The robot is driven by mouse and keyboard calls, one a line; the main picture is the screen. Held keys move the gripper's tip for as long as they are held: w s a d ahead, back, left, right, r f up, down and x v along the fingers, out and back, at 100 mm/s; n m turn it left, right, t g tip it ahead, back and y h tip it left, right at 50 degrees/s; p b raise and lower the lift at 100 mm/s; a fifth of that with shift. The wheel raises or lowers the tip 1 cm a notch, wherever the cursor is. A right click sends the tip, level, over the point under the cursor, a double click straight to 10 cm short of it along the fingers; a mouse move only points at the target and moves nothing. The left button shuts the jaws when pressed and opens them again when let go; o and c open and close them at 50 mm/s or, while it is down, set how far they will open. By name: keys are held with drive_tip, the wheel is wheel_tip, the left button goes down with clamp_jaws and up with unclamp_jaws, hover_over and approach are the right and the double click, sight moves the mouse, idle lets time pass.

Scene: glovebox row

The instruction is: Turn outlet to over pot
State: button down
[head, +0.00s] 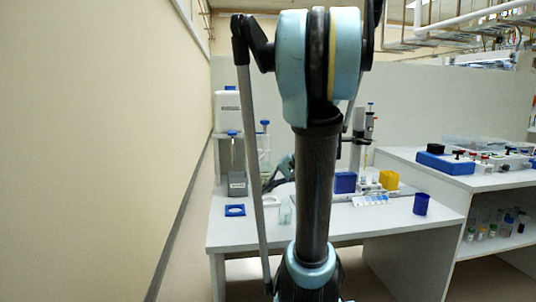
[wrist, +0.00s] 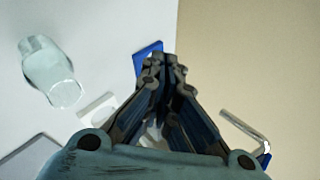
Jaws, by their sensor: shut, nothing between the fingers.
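My gripper (wrist: 163,62) shows in the wrist view with its fingers together and nothing held between them. A thin bent pale metal tube (wrist: 243,130), which looks like the outlet, lies right of the fingers, apart from them. A clear glass pot or bottle (wrist: 52,72) is at upper left in the wrist view, apart from the gripper; it also seems to show in the head view (head: 285,214), standing on the bench. A blue square (wrist: 148,55) is partly hidden behind the fingertips; in the head view a blue square with a pale round centre (head: 235,210) lies near the bench's left edge.
The white bench (head: 225,232) stands beside a wall at left. A blue-topped dispenser (head: 237,160) stands at its back left. A blue rack (head: 345,183), a yellow box (head: 389,180) and a blue cup (head: 421,204) are on its right. My arm hides the middle.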

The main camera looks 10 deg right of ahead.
drive_tip(key=w+d+r+m+t+y, duration=0.1)
drive_tip(key=w+d+r+t+y, duration=0.25)
drive_tip(key=w+d, duration=0.45)
drive_tip(key=w+d+r+m+t+y, duration=0.1)
drive_tip(key=w+d+r+t+y, duration=0.15)
drive_tip(key=w+d+r, duration=0.45)
approach(260, 156)
drive_tip(key=w+a+r, duration=0.2)
drive_tip(key=w+a, duration=0.2)
drive_tip(key=w, duration=0.1)
